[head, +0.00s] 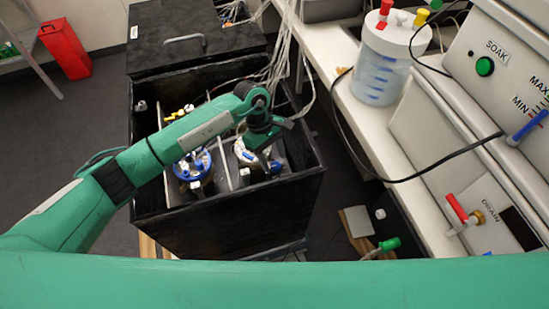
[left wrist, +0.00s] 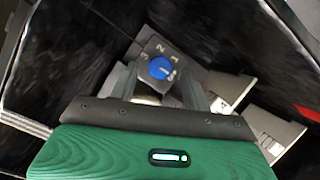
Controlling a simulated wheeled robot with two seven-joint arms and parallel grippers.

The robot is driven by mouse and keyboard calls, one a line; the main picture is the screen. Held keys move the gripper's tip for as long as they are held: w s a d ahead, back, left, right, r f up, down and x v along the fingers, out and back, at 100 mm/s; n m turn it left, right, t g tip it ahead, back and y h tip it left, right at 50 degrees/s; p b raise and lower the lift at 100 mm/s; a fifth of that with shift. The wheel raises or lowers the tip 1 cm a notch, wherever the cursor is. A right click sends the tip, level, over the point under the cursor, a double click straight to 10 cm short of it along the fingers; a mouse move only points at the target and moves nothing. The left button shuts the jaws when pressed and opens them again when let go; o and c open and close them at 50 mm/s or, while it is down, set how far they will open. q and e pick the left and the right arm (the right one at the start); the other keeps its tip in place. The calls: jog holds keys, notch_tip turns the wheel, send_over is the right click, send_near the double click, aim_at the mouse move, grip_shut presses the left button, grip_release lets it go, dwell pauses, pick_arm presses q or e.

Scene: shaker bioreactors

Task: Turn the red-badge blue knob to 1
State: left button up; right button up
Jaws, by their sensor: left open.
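A blue knob (left wrist: 160,68) sits on a grey plate marked with the digits 3, 2 and 1 in the left wrist view. A small white mark on the knob's face lies toward its lower right; I cannot tell exactly which digit it matches. No red badge is clearly visible beside this knob. My left gripper (left wrist: 158,85) is open, with one finger on each side of the knob's plate; contact cannot be told. In the head view my left gripper (head: 262,155) is over the right vessel in the black box. My right gripper is out of view.
The black open-topped box (head: 235,212) has high walls around my left gripper. A blue-topped vessel (head: 192,168) stands to its left. Pale tubes (head: 287,45) hang at the back right. A white bench (head: 345,95) with a clear container (head: 382,65) stands to the right.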

aim_at(276, 167)
pick_arm(q)
jog(key=shift+x, duration=1.05)
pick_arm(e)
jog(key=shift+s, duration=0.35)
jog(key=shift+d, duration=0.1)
pick_arm(q)
jog(key=c, duration=1)
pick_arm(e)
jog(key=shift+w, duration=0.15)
pick_arm(q)
jog(key=shift+f, duration=0.1)
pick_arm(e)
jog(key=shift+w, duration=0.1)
